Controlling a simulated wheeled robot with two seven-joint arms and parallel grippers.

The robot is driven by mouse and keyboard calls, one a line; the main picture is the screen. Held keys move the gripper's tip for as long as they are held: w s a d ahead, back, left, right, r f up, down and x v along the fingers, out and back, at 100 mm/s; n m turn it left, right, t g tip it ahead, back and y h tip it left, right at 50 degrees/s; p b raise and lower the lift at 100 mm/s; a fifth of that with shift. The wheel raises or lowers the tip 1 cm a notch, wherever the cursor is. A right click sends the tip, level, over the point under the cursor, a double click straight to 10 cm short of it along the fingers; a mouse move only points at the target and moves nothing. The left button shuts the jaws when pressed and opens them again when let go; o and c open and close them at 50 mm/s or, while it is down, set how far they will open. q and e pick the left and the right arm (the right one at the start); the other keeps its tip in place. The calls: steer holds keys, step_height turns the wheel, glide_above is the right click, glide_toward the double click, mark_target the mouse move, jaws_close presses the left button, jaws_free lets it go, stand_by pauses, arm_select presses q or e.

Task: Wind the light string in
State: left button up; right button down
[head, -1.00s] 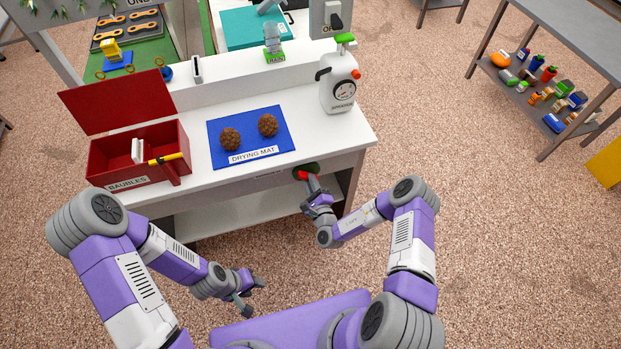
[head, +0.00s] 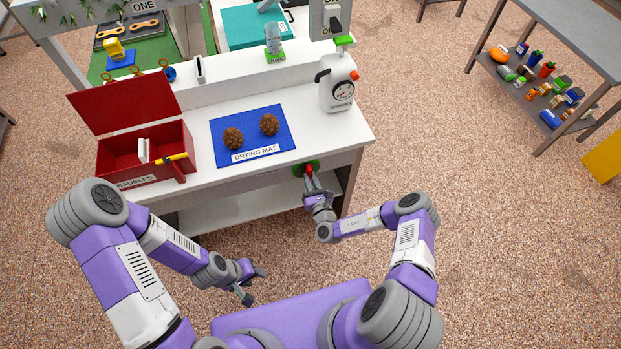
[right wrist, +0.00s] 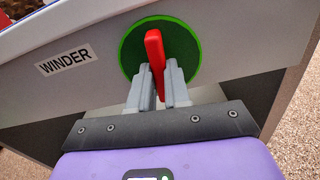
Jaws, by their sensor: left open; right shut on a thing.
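The winder is a green disc (right wrist: 188,45) with a red handle (right wrist: 155,48) on the front edge of the white bench, beside a "WINDER" label (right wrist: 66,60). In the right wrist view the handle stands close to upright. My right gripper (right wrist: 160,82) is shut on the red handle, one finger on each side. In the head view the right gripper (head: 311,183) reaches the winder below the bench top. My left gripper (head: 254,284) is open and empty, low in front of the bench. The light string cannot be made out in these frames.
On the bench are a red baubles box (head: 130,170) with its lid up, a blue drying mat (head: 273,125) with two brown cones, and a white sprayer jug (head: 336,94). A grey shelf table (head: 575,35) stands at the right. The floor between is clear.

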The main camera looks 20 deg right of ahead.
steer(key=m, duration=0.4)
steer(key=shift+m+p, duration=0.3)
steer(key=m, duration=0.3)
steer(key=shift+m, duration=0.4)
steer(key=shift+m+b, duration=2.5)
steer(key=shift+m, duration=10.6)
steer(key=c, duration=1.1)
jaws_free()
